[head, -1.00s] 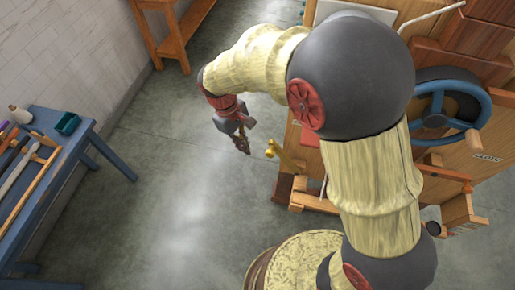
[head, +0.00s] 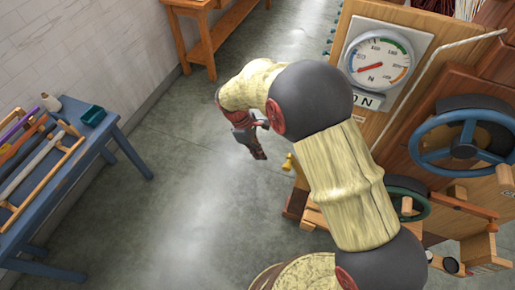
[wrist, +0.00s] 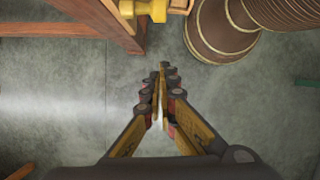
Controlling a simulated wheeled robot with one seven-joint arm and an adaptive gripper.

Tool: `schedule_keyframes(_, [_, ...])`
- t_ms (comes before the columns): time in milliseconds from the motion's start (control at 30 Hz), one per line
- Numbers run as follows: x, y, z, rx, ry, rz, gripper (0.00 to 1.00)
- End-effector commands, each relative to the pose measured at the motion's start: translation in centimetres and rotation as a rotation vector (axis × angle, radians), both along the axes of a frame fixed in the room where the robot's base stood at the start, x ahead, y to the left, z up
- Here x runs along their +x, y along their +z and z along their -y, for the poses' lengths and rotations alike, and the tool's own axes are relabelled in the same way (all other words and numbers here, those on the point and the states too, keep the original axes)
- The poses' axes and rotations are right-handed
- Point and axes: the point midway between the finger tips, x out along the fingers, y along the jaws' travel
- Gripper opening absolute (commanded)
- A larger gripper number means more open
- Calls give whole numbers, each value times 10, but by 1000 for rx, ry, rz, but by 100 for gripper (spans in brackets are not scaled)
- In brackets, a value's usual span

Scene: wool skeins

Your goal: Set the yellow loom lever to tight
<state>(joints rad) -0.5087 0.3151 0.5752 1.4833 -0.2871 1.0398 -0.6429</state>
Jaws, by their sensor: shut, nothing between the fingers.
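The yellow loom lever (head: 289,162) sticks out low at the left side of the wooden loom. In the head view only its knob end shows beside my arm, which hides the rest. In the wrist view, yellow parts (wrist: 150,10) show at the top edge, cut off by the frame. My gripper (head: 258,152) hangs just left of the lever in the head view, apart from it. Its fingertips (wrist: 162,75) are together and empty in the wrist view, pointing toward the loom's wooden frame, with bare floor beneath. I cannot read any tight mark by the lever.
The loom's panel (head: 360,132) carries a round gauge (head: 378,64), a blue handwheel (head: 462,145) and a green handwheel (head: 408,188). A wooden bench (head: 205,32) stands behind. The floor between is clear.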

Motion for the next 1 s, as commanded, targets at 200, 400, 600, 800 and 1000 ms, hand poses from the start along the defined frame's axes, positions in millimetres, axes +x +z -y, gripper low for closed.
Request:
schedule_keyframes(200, [-5,-42,15,0,-3,-1,0])
schedule_keyframes(400, [-10,-33,42,1,-4,3,0])
schedule_keyframes(600, [-13,-32,51,1,-3,1,0])
schedule_keyframes(800, [-13,-31,52,1,-3,1,0])
schedule_keyframes(1000, [-14,-28,54,11,-4,5,0])
